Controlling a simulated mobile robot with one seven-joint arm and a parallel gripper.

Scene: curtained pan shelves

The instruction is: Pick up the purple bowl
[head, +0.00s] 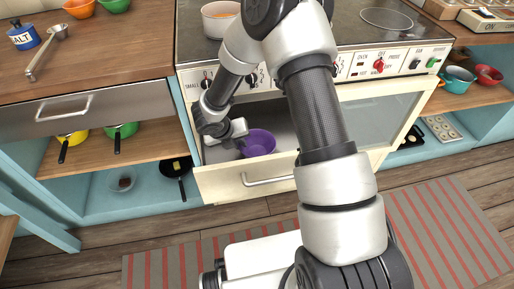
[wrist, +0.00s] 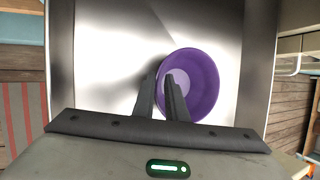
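The purple bowl (head: 259,143) sits upright in the pulled-out drawer (head: 235,181) below the stove. It also shows in the wrist view (wrist: 203,87), right of centre and partly covered by a finger. My gripper (head: 236,137) is at the left side of the bowl in the head view. In the wrist view, my gripper's two dark fingers (wrist: 162,78) have a narrow gap between them. One finger is outside the bowl's left rim and the other overlaps its inside. I cannot tell whether either touches the wall.
The drawer walls (wrist: 62,60) stand on both sides of the bowl. The drawer floor left of the bowl is bare. A white pot (head: 220,19) stands on the stove above. Pans (head: 122,132) sit on the left shelf. A striped rug (head: 425,225) lies on the floor.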

